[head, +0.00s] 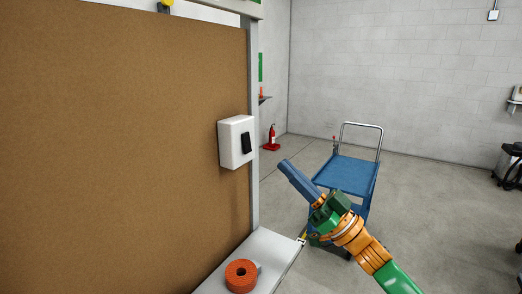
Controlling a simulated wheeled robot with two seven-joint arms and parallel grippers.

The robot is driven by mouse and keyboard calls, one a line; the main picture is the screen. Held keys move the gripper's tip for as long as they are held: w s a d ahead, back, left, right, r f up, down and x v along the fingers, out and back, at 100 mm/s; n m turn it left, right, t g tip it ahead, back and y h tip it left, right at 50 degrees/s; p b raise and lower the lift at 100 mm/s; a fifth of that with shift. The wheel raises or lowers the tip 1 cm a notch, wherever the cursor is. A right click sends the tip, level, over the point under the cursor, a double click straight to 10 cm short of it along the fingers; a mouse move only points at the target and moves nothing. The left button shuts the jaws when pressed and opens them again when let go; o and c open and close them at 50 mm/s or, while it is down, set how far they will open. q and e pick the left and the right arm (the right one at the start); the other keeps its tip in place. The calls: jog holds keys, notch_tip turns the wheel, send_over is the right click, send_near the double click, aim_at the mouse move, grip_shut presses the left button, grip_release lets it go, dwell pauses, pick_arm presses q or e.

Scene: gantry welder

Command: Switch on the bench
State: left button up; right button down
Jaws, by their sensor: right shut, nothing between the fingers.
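A white switch box (230,143) is fixed at the right end of the brown bench panel (120,140), next to the upright post. A black rocker switch (247,143) sits on the box's right-hand face; I cannot tell which way it is tipped. My right gripper (284,165) comes in from the lower right, its blue fingers together and empty. In the picture it is to the right of and a little below the switch, apart from it. My left gripper is out of view.
An orange roll (241,275) lies on the white bench top (268,250) below the box. A blue cart (346,176) stands behind my right arm. A red fire extinguisher (272,138) is by the far wall. The floor to the right is mostly clear.

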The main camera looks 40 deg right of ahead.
aim_at(248, 143)
jog(key=w+a+p, duration=0.1)
jog(key=w, duration=0.1)
jog(key=w+r, duration=0.1)
jog(key=w, duration=0.1)
jog(key=w+a+p, duration=0.1)
jog(key=w, duration=0.1)
jog(key=shift+w+a+r+p, duration=0.2)
jog(key=shift+a+r+p, duration=0.1)
jog(key=shift+p, duration=0.05)
jog(key=shift+s, duration=0.1)
